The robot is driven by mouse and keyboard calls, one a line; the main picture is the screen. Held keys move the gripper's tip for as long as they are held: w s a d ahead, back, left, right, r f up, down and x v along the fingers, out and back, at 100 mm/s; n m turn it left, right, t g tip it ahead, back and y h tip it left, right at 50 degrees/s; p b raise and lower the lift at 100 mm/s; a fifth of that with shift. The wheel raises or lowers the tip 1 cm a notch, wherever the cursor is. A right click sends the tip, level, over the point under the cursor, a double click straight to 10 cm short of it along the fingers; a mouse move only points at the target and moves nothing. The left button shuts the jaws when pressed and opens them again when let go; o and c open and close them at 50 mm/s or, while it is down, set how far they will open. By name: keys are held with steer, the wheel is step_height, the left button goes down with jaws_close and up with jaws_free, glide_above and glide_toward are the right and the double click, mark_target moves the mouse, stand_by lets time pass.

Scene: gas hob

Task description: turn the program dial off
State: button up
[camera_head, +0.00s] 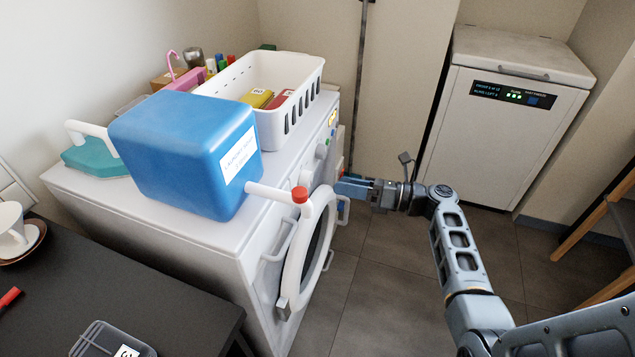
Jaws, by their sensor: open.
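The white washing machine (190,238) stands left of centre, seen from above and to its side. Its front panel faces right and shows at a steep angle. A pale round knob (322,151) on that panel looks like the program dial; its pointer and marks are too small to read. My gripper (342,187) is open and empty, reaching in from the right. Its blue fingers lie close to the machine's front, just below and right of the knob in the picture. I cannot tell whether they touch anything.
A blue box (185,160) with a spout and red cap overhangs the machine's front edge above the round door (305,250). A white basket (265,75) stands behind it. A white cabinet (500,150) stands at the back right. The tiled floor (385,290) between is clear.

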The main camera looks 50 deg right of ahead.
mark_target(311, 178)
steer(key=shift+x, duration=3.8)
steer(key=shift+r, duration=0.1)
steer(key=shift+c, duration=0.4)
steer(key=c, duration=1)
